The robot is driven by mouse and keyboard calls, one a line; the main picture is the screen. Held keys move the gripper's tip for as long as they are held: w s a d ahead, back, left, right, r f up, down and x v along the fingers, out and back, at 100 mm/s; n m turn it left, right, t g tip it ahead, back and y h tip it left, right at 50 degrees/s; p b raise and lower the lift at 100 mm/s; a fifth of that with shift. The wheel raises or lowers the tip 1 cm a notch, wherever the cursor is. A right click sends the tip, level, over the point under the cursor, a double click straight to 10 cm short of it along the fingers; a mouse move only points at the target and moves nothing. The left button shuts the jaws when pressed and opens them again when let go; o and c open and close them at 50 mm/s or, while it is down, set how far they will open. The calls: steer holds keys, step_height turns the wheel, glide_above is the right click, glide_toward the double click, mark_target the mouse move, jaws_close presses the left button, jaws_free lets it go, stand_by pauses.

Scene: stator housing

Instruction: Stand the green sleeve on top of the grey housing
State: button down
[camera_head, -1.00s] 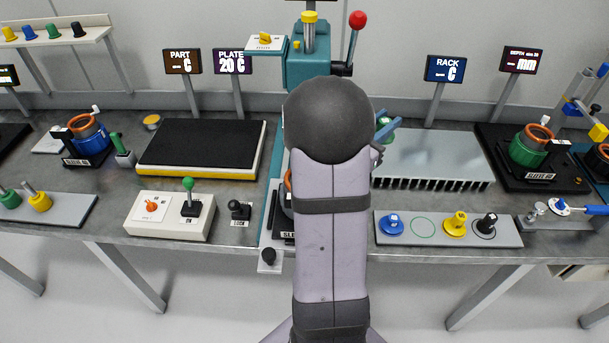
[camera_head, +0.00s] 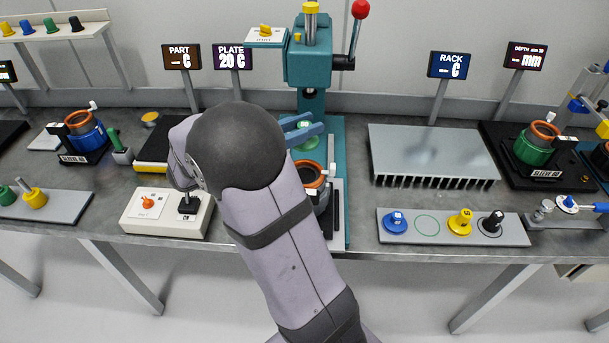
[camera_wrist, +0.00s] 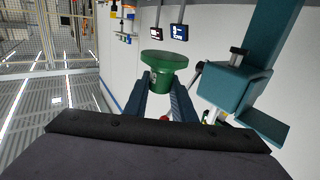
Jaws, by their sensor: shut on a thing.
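My gripper (camera_head: 306,127) is shut on a green flanged piece, taken as the green sleeve (camera_wrist: 166,62). In the wrist view its wide round flange faces away from the wrist, beyond the fingertips. In the head view the sleeve (camera_head: 304,141) shows partly behind the blue fingers, in front of the press column. The grey housing (camera_head: 322,197), with an orange ring in its top, stands on the press base just below and nearer than the gripper. My arm hides its left side. The sleeve appears apart from the housing; its height above it is hard to tell.
The teal press (camera_head: 309,62) with a red-knobbed lever stands behind the gripper. A finned grey rack (camera_head: 432,152) is to the right. The front tray (camera_head: 440,238) holds blue, yellow and black pieces and an empty green ring. A control box (camera_head: 165,215) lies left, partly behind my arm.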

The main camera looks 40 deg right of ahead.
steer(key=shift+f+p, duration=0.55)
steer(key=shift+f, duration=4.45)
steer(key=shift+f, duration=0.1)
steer(key=c, duration=1.5)
jaws_free()
steer(key=shift+f, duration=0.1)
steer(key=shift+r, duration=0.25)
steer(key=shift+w+a+f, duration=0.1)
steer(key=shift+a, duration=0.3)
steer(key=shift+w+a+b, duration=0.25)
steer(key=shift+a+b, duration=0.35)
steer(key=shift+a, duration=1.25)
steer(key=shift+w+a+b, duration=0.3)
steer(key=shift+a+b, duration=0.35)
steer(key=shift+a, duration=1.2)
steer(key=shift+w+a+b, duration=0.25)
steer(key=shift+a+b, duration=0.35)
steer(key=shift+a, duration=1.25)
